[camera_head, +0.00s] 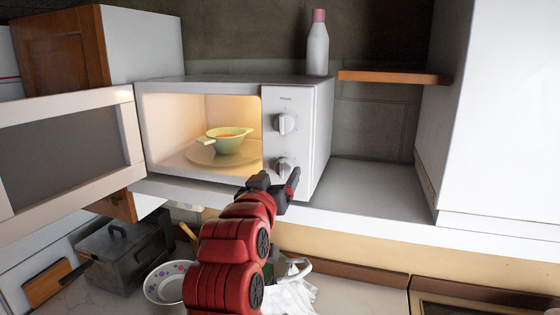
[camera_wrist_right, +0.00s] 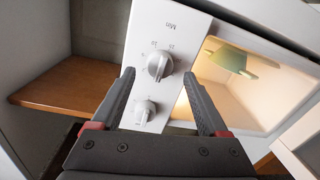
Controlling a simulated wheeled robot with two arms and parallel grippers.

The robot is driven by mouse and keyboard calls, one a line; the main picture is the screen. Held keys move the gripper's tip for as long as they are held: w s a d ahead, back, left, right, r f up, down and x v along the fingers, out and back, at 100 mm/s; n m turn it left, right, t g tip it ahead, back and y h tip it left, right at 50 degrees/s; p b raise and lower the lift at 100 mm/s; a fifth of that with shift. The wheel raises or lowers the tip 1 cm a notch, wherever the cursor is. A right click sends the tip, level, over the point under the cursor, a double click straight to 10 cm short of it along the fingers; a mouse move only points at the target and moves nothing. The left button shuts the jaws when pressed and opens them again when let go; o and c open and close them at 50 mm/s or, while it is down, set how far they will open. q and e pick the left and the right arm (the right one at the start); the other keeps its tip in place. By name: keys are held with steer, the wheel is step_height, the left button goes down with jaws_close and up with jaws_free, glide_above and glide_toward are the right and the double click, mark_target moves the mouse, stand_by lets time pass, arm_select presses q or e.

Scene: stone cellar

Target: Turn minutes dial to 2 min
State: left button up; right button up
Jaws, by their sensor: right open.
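The microwave (camera_head: 200,82) stands with its door (camera_head: 125,120) swung open to the left. Its panel has an upper knob (camera_head: 287,123) and a lower knob (camera_head: 284,165). The right wrist view is upside down; there the lower knob, the minutes dial (camera_wrist_right: 159,66), is nearest the "Min" label, with numbers around it too small to read surely. The upper knob (camera_wrist_right: 145,110) also shows there. My right gripper (camera_head: 277,181) is open in front of the lower knob; in the wrist view its fingers (camera_wrist_right: 158,76) lie either side of that dial, contact unclear. My left gripper is out of view.
A green bowl (camera_head: 228,134) sits on the plate (camera_head: 208,155) inside the lit microwave. A white bottle (camera_head: 317,50) stands on top. A wooden shelf (camera_head: 395,77) and clear counter (camera_head: 375,185) are to the right. A pot (camera_head: 118,258) and bowl (camera_head: 160,287) stand below.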

mark_target(283, 168)
steer(key=shift+p+x, duration=0.35)
steer(key=shift+x, duration=0.95)
